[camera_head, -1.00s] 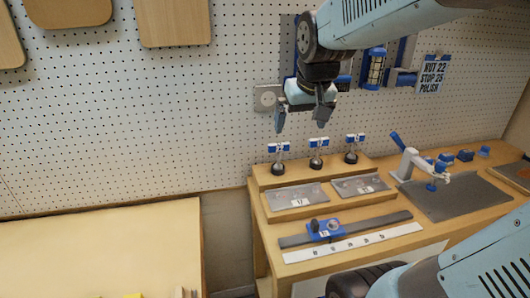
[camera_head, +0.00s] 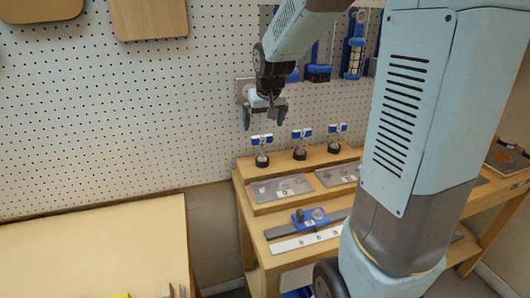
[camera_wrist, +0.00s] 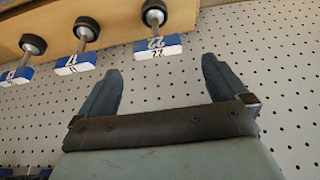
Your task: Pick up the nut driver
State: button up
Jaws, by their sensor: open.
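Three small upright tools with blue-and-white tags and black round bases stand in a row on the wooden shelf; I take them to be the nut drivers. The left one (camera_head: 262,150), middle one (camera_head: 300,145) and right one (camera_head: 334,139) show in the head view. My gripper (camera_head: 264,118) is open and empty just above the left one. In the wrist view, the tag reading 22 (camera_wrist: 158,47) lies just beyond and between the open fingertips of my gripper (camera_wrist: 162,68), apart from both. The tag reading 17 (camera_wrist: 76,64) and another tag (camera_wrist: 17,76) are farther left.
The pegboard wall (camera_head: 130,120) stands close behind my gripper, with blue-framed items (camera_head: 354,45) hung on it. Grey plates (camera_head: 281,189) and a blue slider (camera_head: 311,218) lie in front of the tools. My arm hides the bench's right part.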

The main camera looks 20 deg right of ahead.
aim_at(262, 135)
jog(key=shift+d+x, duration=0.2)
jog(key=shift+x, duration=4.55)
jog(key=shift+c, duration=0.2)
jog(key=c, duration=1)
jog(key=shift+r, duration=0.1)
